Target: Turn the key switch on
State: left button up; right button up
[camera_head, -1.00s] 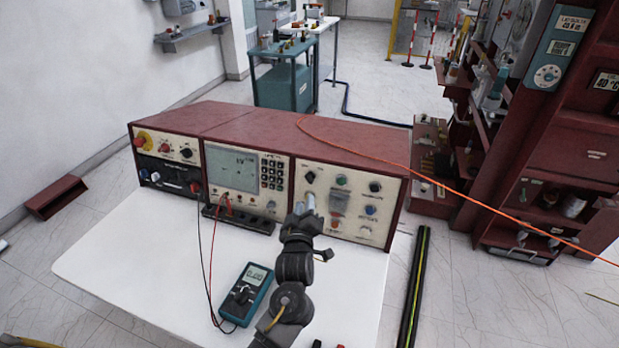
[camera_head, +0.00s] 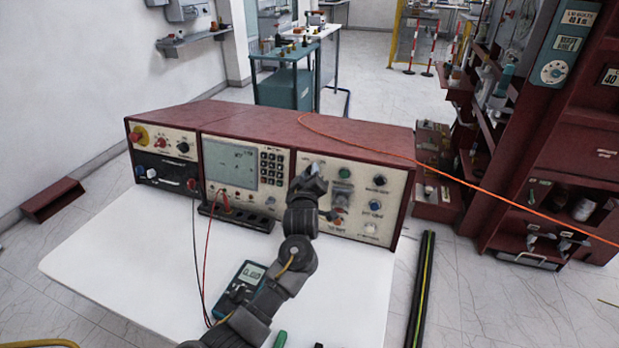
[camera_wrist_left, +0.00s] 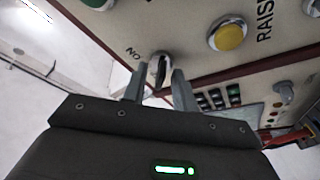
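The key switch (camera_wrist_left: 157,66) shows in the left wrist view on the pale panel, beside upside-down "ON" lettering. It has a round metal collar and a dark, narrow key part. My left gripper (camera_wrist_left: 159,79) has one finger on each side of it, spread apart; I see no clear contact. In the head view my left gripper (camera_head: 313,178) is at the upper left of the right-hand panel (camera_head: 397,200) of the red console and hides the switch there. My right gripper is not in view.
A yellow button (camera_wrist_left: 229,36) sits near the switch. The red console (camera_head: 260,117) stands on a white table (camera_head: 130,255). An orange cable (camera_head: 440,173) crosses the console top.

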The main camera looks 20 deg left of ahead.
pick_arm(q)
grip_shut()
jog(key=shift+m, duration=0.5)
jog(key=m+h+p, duration=0.1)
jog(key=m, duration=0.1)
jog(key=shift+m+t, duration=0.3)
jog(key=shift+a+m+g+h+p, duration=0.15)
jog(key=shift+m+h+p, duration=0.85)
jog(key=shift+m, duration=2.15)
jog(key=shift+m+g+h+p, duration=0.2)
jog(key=shift+m+h+p, duration=0.85)
jog(key=shift+m, duration=2.05)
jog(key=shift+a+m+g+h+p, duration=0.15)
jog(key=shift+m+h+p, duration=0.25)
jog(key=shift+m+h, duration=1.95)
jog(key=shift+d+m+y, duration=0.1)
jog(key=shift+m+y, duration=0.6)
jog(key=shift+m, duration=0.4)
